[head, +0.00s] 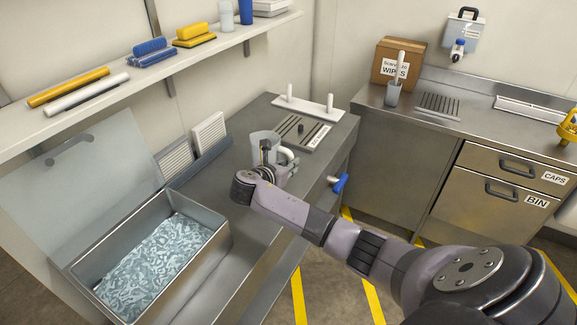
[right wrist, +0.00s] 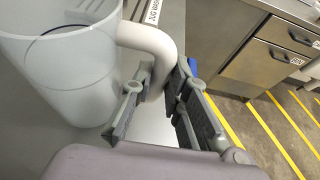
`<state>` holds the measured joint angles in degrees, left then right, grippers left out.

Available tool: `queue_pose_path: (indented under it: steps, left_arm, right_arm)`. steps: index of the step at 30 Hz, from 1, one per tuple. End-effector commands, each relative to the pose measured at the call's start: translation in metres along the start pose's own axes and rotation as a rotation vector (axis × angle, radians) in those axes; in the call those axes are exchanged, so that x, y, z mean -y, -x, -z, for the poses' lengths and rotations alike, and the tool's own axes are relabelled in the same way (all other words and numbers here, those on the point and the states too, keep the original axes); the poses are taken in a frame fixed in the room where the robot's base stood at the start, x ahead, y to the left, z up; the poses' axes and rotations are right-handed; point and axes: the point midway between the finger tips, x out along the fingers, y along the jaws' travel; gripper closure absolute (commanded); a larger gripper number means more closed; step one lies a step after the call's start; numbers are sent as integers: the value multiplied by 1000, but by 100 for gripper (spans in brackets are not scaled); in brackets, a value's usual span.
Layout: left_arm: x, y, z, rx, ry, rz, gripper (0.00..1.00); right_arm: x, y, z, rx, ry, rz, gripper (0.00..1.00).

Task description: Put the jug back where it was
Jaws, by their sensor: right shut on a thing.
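The jug (head: 262,143) is a translucent pale cup with a white handle, upright over the steel counter near the slotted plate. It also fills the upper left of the right wrist view (right wrist: 70,75). My right gripper (head: 287,164) is shut on the jug's handle (right wrist: 150,42); in the right wrist view its two fingers (right wrist: 158,92) lie on either side of the handle. I cannot tell whether the jug's base touches the counter. The slotted dark plate (head: 292,131) with a white label lies just behind and right of the jug. My left gripper is not in view.
A steel basin (head: 222,243) with bluish contents is at the lower left. A white board with two pegs (head: 306,105) stands behind the plate. A blue-handled item (head: 340,183) sticks out at the counter's right edge. A shelf (head: 120,97) runs above.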

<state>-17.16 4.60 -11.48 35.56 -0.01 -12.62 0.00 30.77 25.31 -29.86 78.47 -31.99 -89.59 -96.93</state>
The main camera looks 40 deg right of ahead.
Motion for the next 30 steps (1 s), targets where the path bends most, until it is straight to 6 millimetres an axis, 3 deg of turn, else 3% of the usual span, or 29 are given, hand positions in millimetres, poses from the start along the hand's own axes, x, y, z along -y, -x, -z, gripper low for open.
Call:
queue_pose_path:
  steps: [11, 12, 20, 30]
  left_arm:
    - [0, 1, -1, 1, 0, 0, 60]
    - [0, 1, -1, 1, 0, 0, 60]
    - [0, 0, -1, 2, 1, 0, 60]
    - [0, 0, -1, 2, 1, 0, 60]
  right_arm:
    - [0, -2, 4, 1, -1, 0, 100]
    - [0, -2, 5, 1, 0, 0, 83]
    - [0, -2, 5, 1, -1, 0, 66]
    - [0, -2, 4, 1, -2, -1, 65]
